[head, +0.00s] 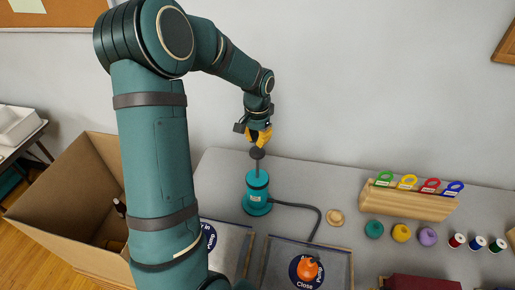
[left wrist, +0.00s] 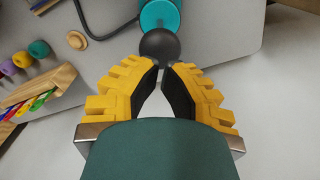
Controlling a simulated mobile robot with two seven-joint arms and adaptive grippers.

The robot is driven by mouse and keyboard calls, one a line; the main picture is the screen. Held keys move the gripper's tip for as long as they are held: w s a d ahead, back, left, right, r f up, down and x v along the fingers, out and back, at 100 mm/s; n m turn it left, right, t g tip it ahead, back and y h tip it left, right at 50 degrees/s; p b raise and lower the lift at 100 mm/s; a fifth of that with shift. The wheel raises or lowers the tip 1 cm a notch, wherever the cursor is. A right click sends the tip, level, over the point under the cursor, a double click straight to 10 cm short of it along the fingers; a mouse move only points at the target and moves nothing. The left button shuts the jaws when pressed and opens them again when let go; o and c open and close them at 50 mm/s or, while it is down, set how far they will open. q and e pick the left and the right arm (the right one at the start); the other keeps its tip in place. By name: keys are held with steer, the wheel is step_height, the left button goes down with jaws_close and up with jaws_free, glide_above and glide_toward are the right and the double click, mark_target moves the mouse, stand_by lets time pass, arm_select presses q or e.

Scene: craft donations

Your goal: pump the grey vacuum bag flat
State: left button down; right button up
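The teal pump (head: 257,192) stands upright on the table. Its rod is raised, with a dark ball knob (head: 257,153) on top. My left gripper (head: 258,144), with yellow fingers, is right above the knob. In the left wrist view, the fingertips (left wrist: 161,67) come together at the knob (left wrist: 160,46), with hardly any gap; the knob lies beyond the tips, not between the fingers. A dark hose (head: 310,212) runs from the pump to an orange fitting (head: 307,268) on a greyish bag (head: 338,264), partly cut off below. My right gripper is out of view.
A second flat bag (head: 232,238) lies left of it, partly behind my arm. A cardboard box (head: 62,190) stands at the left. A wooden rack (head: 408,203) with coloured loops, several yarn balls (head: 400,233) and thread spools (head: 477,243) are at the right. A tan disc (head: 336,217) lies near the hose.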

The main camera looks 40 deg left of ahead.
mark_target(257, 149)
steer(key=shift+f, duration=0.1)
arm_select(q)
steer(key=shift+f+b, duration=2.7)
steer(key=shift+f, duration=1.25)
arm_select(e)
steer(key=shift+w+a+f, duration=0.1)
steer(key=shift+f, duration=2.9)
arm_select(q)
steer(key=shift+f+b, duration=1.65)
steer(key=shift+f, duration=0.75)
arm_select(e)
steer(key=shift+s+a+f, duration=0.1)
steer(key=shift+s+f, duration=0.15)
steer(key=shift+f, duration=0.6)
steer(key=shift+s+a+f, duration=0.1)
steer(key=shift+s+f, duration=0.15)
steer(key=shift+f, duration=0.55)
arm_select(q)
steer(key=shift+r, duration=0.1)
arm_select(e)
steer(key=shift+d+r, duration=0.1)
